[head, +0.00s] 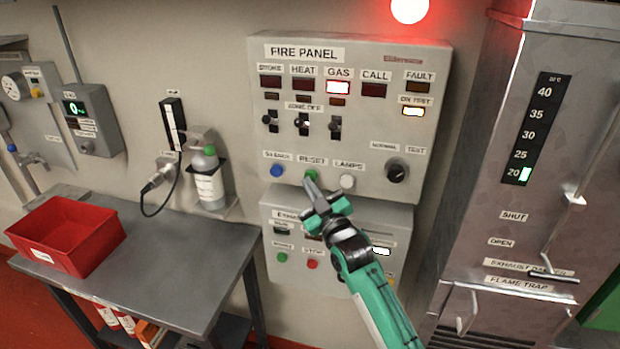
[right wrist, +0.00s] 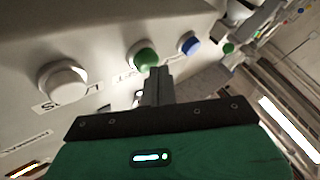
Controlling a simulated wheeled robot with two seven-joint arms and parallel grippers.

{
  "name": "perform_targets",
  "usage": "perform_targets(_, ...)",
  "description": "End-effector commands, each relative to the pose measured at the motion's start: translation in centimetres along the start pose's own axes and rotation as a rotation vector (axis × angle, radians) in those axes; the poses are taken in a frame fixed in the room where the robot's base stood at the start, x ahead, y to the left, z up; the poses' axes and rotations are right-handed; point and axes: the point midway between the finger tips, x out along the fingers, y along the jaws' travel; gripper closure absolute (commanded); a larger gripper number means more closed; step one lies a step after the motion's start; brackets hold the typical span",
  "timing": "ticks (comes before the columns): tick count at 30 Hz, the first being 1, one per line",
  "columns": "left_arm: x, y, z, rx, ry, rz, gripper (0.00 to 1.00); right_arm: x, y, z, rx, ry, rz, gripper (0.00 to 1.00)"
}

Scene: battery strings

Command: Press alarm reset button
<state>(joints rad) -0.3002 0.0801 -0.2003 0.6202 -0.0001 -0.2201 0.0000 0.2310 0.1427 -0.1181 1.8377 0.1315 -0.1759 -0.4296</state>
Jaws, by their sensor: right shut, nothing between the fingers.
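The fire panel (head: 300,130) is a grey wall box with a green button (head: 311,175) under the label RESET. The green button also shows in the right wrist view (right wrist: 147,58). A blue button (head: 277,170) labelled SILENCE is to its left and a white LAMPS button (head: 347,182) to its right. My right gripper (head: 309,182) is shut and empty, its tips at the green button's lower edge in the head view. In the right wrist view the tips lie just below the button; I cannot tell whether they touch. My left gripper is not in view.
A lower panel (head: 275,215) with a green and a red button is partly hidden by my right arm. A grey table (head: 190,250) with a red bin (head: 65,235) stands at left. A metal cabinet (head: 490,210) stands close at right. A red lamp (head: 409,8) glows above.

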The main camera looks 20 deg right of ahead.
Motion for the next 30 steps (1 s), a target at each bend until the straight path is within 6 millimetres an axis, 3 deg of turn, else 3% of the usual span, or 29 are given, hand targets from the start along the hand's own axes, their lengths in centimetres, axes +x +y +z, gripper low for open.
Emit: perform_targets(30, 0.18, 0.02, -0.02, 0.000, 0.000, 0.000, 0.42, 0.86, 0.66, 0.54, 0.000, 0.001, 0.001, 1.00)
